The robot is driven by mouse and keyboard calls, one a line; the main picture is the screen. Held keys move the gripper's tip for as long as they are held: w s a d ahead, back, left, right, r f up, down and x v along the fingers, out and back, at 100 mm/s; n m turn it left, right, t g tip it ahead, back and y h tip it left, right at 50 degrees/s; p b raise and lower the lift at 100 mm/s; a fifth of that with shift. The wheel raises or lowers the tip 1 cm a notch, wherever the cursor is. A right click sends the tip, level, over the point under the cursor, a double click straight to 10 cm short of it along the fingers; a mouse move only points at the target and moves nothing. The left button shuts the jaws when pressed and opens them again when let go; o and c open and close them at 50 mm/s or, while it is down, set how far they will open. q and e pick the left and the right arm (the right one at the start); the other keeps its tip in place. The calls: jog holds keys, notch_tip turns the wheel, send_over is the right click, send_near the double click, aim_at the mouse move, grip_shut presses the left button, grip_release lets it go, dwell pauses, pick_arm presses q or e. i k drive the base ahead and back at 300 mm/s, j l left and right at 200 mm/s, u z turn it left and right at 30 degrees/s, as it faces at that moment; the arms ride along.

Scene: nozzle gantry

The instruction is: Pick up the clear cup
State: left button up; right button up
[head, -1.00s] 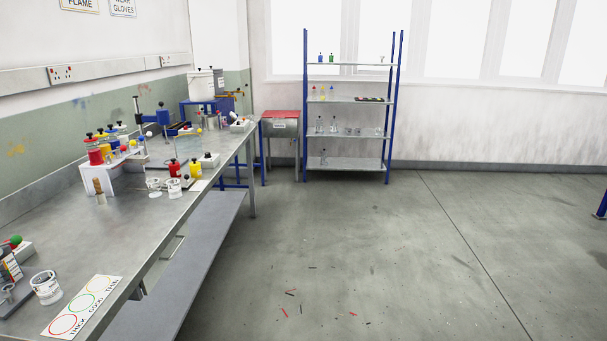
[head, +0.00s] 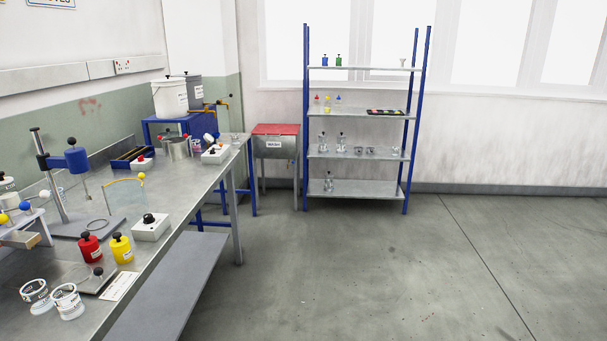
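Neither of my grippers is in view. I cannot tell which one is the clear cup of the task.
The steel bench (head: 190,200) runs along the left, with red (head: 90,247) and yellow (head: 122,249) pots near its edge. A red-topped bin (head: 275,143) stands beside the blue rack (head: 363,188). The floor (head: 380,270) is clear in the middle and right.

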aim_at(235, 138)
jog(key=i, duration=1.1)
jog(key=i+l+u, duration=0.15)
jog(key=i, duration=0.9)
jog(key=i+l+u, duration=0.1)
jog(key=i+u, duration=0.2)
jog(key=i, duration=0.15)
jog(key=i+l+u, duration=0.25)
jog(key=i, duration=0.2)
jog(key=i+l+u, duration=0.3)
jog(key=i, duration=0.15)
jog(key=u, duration=0.25)
jog(key=i+l+u, duration=0.35)
jog(key=l+u, duration=0.2)
jog(key=i+l+u, duration=0.1)
jog(key=l+u, duration=0.15)
jog(key=l, duration=0.15)
